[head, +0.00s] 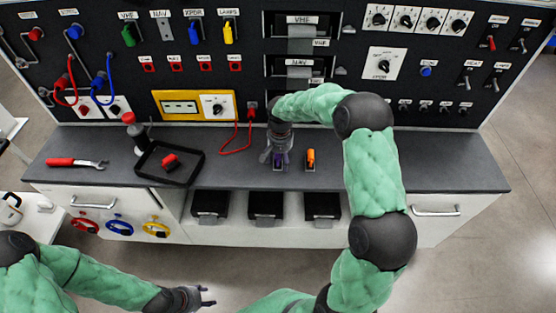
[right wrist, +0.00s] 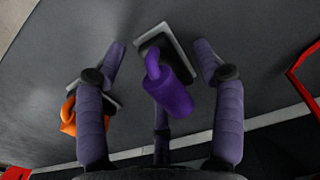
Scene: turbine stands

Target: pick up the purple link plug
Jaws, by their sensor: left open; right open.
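The purple link plug (right wrist: 173,93) stands on a small dark, pale-edged base (right wrist: 160,43) and shows between the spread fingers of my right gripper (right wrist: 163,62) in the right wrist view. The fingers are open and no contact with the plug shows. In the head view my right gripper (head: 279,160) is low over the worktop, and the plug (head: 281,161) is partly hidden by it. My left gripper (head: 207,297) is open and empty, low in front of the cabinet.
An orange plug (head: 311,157) stands just right of the purple one; it also shows in the right wrist view (right wrist: 69,116). A black tray (head: 190,176) with a red piece (head: 170,161) and a red-handled wrench (head: 75,162) lie to the left. The worktop (head: 440,175) is clear at right.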

